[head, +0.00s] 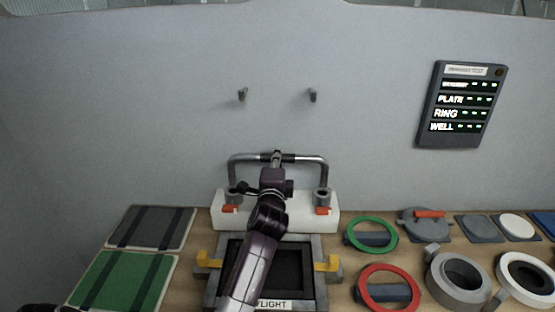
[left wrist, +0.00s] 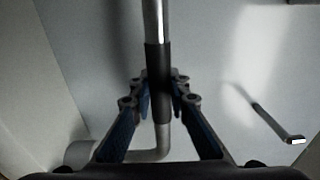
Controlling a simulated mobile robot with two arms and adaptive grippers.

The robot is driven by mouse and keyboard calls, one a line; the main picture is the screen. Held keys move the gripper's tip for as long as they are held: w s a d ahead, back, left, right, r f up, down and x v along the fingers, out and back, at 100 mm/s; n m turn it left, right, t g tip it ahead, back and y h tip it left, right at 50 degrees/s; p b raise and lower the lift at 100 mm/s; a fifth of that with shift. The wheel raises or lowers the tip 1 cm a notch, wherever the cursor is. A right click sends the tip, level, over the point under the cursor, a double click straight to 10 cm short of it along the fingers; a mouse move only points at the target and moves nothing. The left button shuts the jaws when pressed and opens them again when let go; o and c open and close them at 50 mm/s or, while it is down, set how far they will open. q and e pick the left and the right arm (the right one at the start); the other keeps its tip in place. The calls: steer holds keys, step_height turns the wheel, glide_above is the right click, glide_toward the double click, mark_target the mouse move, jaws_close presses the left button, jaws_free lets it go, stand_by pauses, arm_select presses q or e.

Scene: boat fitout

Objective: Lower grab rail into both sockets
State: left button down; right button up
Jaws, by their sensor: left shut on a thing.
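The grab rail (head: 305,158) is a grey metal U turned legs-down, with a black band at its middle. My left gripper (head: 277,158) is shut on that band. In the left wrist view the fingers of my left gripper (left wrist: 159,95) stand on both sides of the rail's black band (left wrist: 158,68). The left socket (head: 236,198) and right socket (head: 322,197) are grey rings on a white block (head: 279,222) against the wall. The rail's legs come down to the sockets; I cannot tell how deep the ends sit. My right gripper is not in view.
Two pegs, left (head: 242,94) and right (head: 312,95), stick out of the wall above the rail. A grey hatch frame (head: 212,287) with yellow latches lies in front. Green (head: 371,235) and red (head: 388,288) rings lie right. A green panel (head: 122,279) lies left.

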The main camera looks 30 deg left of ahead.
arm_select(q)
steer(key=shift+f+b, duration=1.65)
steer(key=shift+f, duration=0.8)
steer(key=c, duration=1.8)
jaws_free()
steer(key=shift+o, duration=0.2)
steer(key=v, duration=1.2)
steer(key=shift+f, duration=0.1)
